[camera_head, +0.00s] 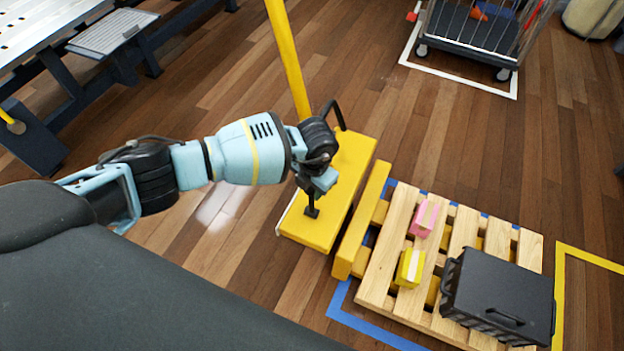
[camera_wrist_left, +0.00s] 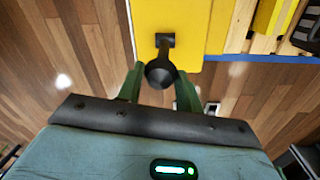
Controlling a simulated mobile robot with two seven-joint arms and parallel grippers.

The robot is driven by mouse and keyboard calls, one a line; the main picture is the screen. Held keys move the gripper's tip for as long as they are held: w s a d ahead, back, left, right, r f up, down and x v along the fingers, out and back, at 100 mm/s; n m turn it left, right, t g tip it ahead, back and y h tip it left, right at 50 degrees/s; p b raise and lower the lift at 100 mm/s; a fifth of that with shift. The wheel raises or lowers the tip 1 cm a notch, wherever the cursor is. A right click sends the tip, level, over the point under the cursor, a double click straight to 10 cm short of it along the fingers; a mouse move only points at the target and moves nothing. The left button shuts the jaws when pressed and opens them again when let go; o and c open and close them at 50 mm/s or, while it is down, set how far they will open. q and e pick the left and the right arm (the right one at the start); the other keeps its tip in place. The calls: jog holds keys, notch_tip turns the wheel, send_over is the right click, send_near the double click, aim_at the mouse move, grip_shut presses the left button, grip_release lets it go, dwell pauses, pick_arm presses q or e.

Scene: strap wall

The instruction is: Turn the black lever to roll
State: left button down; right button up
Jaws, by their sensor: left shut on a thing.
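The black lever (camera_head: 311,211) stands on the yellow base (camera_head: 352,165) of a machine with a tall yellow post (camera_head: 287,55). Its upper part is hidden by my left gripper (camera_head: 322,186) in the head view. In the left wrist view, the lever's round black knob (camera_wrist_left: 161,72) sits between the two green fingers of my left gripper (camera_wrist_left: 160,88), which is shut on it. The lever's stem runs up from the knob to the yellow base (camera_wrist_left: 190,25). My right gripper is not in view.
A wooden pallet (camera_head: 376,277) right of the base carries a pink box (camera_head: 424,217), a yellow box (camera_head: 410,267) and a black crate (camera_head: 498,295). A wire cart (camera_head: 475,32) stands at the top right.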

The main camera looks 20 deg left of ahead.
pick_arm(q)
jog(key=c, duration=1.3)
grip_release()
jog(key=shift+s+d+f, duration=0.1)
jog(key=shift+s+f, duration=0.2)
jog(key=shift+s, duration=0.05)
jog(key=o, duration=0.4)
jog(key=shift+w, duration=0.1)
jog(key=shift+c, duration=0.2)
jog(key=shift+w+r, duration=0.1)
jog(key=shift+r, duration=0.05)
jog(key=r, duration=0.2)
jog(key=r+p, duration=0.1)
jog(key=r, duration=0.1)
jog(key=r+p, duration=0.1)
jog(key=r, duration=0.1)
jog(key=shift+d+r, duration=0.25)
jog(key=shift+r, duration=0.65)
